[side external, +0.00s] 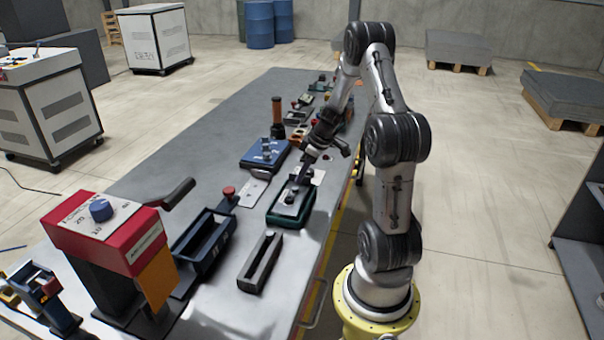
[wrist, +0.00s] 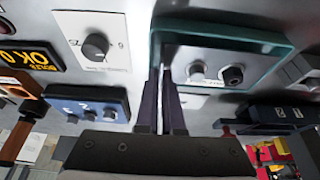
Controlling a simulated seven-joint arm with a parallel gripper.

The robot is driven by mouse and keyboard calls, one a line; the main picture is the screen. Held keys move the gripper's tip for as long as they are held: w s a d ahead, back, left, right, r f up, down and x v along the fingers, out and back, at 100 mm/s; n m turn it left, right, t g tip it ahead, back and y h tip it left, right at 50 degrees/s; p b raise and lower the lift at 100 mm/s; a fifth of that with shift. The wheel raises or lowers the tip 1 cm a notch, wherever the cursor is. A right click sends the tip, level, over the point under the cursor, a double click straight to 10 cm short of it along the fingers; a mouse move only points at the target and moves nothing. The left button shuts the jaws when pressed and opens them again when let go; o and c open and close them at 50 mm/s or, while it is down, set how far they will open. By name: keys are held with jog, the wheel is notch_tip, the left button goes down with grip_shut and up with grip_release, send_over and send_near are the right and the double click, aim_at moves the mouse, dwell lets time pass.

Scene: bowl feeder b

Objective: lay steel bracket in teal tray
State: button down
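The teal tray (side external: 273,217) lies near the table's right edge, and its teal rim also shows in the wrist view (wrist: 270,36). A grey surface with two round knobs shows inside it. My gripper (side external: 302,182) points down just above the far end of the tray. In the wrist view my gripper's two dark fingers (wrist: 162,85) stand close together beside the tray's left wall. A thin pale strip shows between them; I cannot tell whether it is the steel bracket or the table behind. I cannot clearly make out the steel bracket elsewhere.
A blue box with knobs (side external: 264,153) and a flat pale plate (side external: 252,193) lie left of the tray. A dark slotted block (side external: 260,262), a dark blue bin (side external: 205,240) and a red machine (side external: 105,230) stand nearer the camera. The far left of the table is clear.

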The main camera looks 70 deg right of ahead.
jog(key=shift+f, duration=0.5)
jog(key=c, duration=1)
grip_release()
jog(key=shift+o, duration=0.2)
jog(key=shift+f, duration=0.1)
jog(key=r, duration=0.6)
jog(key=s+r, duration=0.1)
jog(key=r, duration=0.3)
